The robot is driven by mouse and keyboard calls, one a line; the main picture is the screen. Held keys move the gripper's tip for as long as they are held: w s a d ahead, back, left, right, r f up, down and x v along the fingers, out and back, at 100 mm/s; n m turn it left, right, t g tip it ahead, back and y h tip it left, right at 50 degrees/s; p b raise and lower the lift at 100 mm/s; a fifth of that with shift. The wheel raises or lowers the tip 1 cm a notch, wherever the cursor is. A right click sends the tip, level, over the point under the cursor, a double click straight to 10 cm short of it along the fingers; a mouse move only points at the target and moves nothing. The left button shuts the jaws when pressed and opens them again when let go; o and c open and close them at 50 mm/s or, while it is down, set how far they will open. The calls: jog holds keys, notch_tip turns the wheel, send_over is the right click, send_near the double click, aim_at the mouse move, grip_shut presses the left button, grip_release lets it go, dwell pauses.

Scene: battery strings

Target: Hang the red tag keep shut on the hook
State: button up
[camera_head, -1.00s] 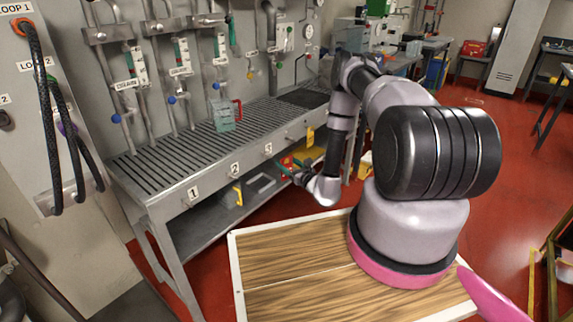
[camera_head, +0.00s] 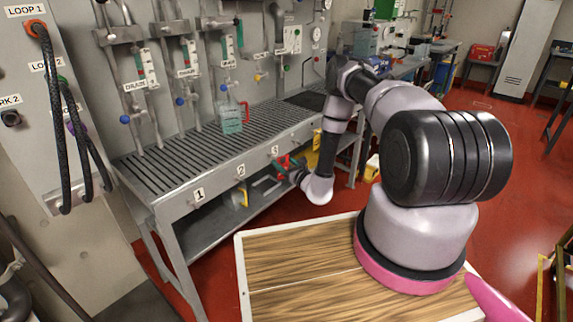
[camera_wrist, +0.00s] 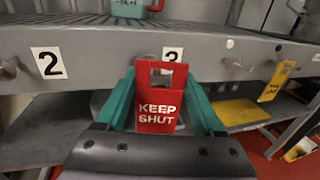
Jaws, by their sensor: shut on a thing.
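My gripper (camera_wrist: 160,108) is shut on the red tag (camera_wrist: 160,118), with one green finger on each side of it. The tag reads KEEP SHUT and stands upright, facing the wrist camera, with a slot at its top. In the head view the gripper (camera_head: 285,167) and red tag (camera_head: 283,161) are at the bench's front face, below label 3. In the wrist view the tag's top partly covers the 3 label (camera_wrist: 173,54). Metal hooks stick out of the front rail, one right of label 3 (camera_wrist: 234,63) and one left of label 2 (camera_wrist: 9,68). Any hook behind the tag is hidden.
A yellow tag (camera_wrist: 275,82) hangs on the rail to the right. A slatted grey bench top (camera_head: 200,140) lies above, with a green item with a red handle (camera_head: 230,119) on it. A lower shelf (camera_wrist: 45,125) runs beneath the rail. Pipes and valves line the wall.

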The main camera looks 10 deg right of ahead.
jog(key=shift+w+a+f, duration=0.1)
jog(key=shift+w+a, duration=0.45)
jog(key=shift+w, duration=0.2)
jog(key=shift+w+a+f, duration=0.1)
jog(key=shift+w+a, duration=0.4)
jog(key=shift+w, duration=0.25)
jog(key=shift+w+a+f, duration=0.35)
jog(key=shift+w+f, duration=0.1)
jog(key=shift+w, duration=0.05)
jog(key=o, duration=1.3)
jog(key=shift+o, duration=0.2)
jog(key=shift+a, duration=0.1)
jog(key=shift+a, duration=0.15)
